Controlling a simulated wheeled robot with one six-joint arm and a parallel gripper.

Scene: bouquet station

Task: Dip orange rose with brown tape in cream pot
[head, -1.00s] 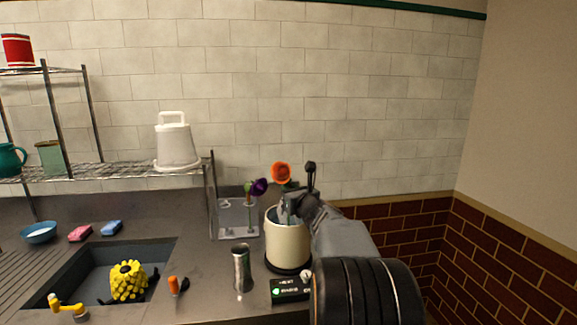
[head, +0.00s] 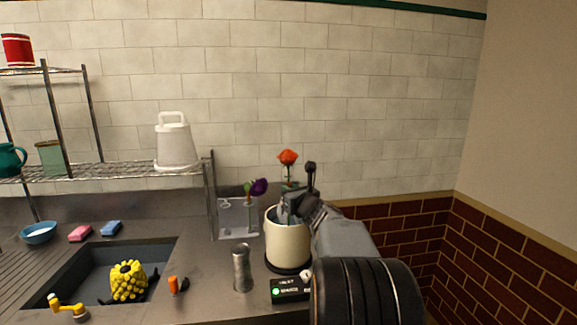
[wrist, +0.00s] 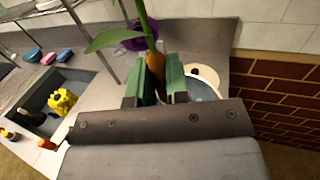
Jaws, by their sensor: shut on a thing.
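The orange rose (head: 288,157) stands about upright above the cream pot (head: 287,243) in the head view. My gripper (head: 291,203) is at the pot's mouth in that view. In the wrist view my gripper (wrist: 156,84) is shut on the rose's stem, with its green fingers on either side of the brown tape (wrist: 155,68). The bloom is out of the wrist view.
A purple flower (head: 259,187) stands in a clear holder (head: 226,219) left of the pot. A metal cylinder (head: 242,268) and a black display box (head: 289,291) are in front. A sink (head: 85,275) and a wire shelf (head: 110,172) are at left.

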